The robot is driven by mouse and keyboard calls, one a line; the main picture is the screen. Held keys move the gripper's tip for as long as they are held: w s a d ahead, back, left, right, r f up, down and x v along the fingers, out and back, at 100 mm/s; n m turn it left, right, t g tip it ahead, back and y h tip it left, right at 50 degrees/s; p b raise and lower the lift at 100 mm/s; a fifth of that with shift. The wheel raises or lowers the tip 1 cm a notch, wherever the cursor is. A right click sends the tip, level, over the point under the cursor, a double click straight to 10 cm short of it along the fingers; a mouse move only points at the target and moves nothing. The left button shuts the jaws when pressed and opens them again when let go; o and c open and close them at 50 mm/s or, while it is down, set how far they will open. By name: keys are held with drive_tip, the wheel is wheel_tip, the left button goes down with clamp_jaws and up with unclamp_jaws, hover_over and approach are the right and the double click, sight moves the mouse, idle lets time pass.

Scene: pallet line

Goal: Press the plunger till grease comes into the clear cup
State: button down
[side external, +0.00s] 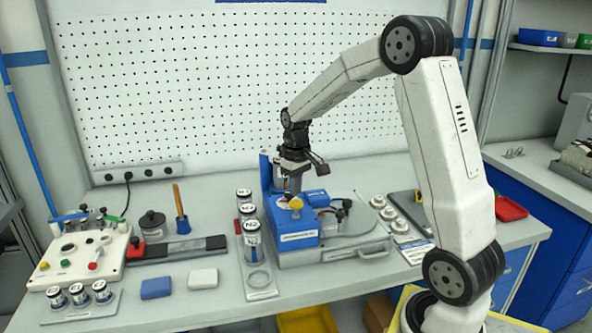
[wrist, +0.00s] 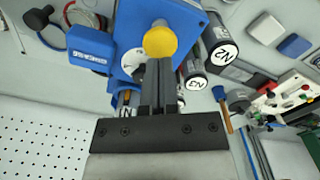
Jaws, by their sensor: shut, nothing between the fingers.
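A blue machine (side external: 292,228) stands on a grey base in the middle of the bench. A round yellow knob (side external: 296,203), which looks like the plunger's top, sits on it. The yellow knob also shows in the wrist view (wrist: 160,40), just beyond my fingertips. My gripper (side external: 295,187) is shut and empty, pointing down close above the knob. In the wrist view, the closed fingers (wrist: 158,68) end at the knob's lower edge; I cannot tell whether they touch it. I cannot make out the clear cup or any grease.
Labelled cylinders (side external: 250,240) stand in a rack left of the machine. A white control box (side external: 78,258) is at the far left, with a blue block (side external: 156,288) and a white block (side external: 203,278) nearer. White round parts (side external: 388,212) lie to the right. A pegboard backs the bench.

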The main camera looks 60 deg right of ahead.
sight(296, 201)
drive_tip(key=shift+f, duration=2.3)
drive_tip(key=shift+r, duration=3.85)
drive_tip(key=s+a+f+n+t, duration=0.1)
drive_tip(key=s+a+f, duration=0.3)
drive_tip(key=a, duration=0.5)
drive_tip(key=s+a+f+n+t, duration=0.1)
drive_tip(key=s+a+f, duration=0.3)
drive_tip(key=a, duration=0.6)
drive_tip(key=s+n, duration=0.1)
drive_tip(key=s, duration=0.1)
drive_tip(key=shift+s+f+t, duration=0.3)
drive_tip(key=shift+s+f, duration=0.05)
drive_tip(key=shift+s, duration=0.05)
drive_tip(key=shift+w, duration=0.1)
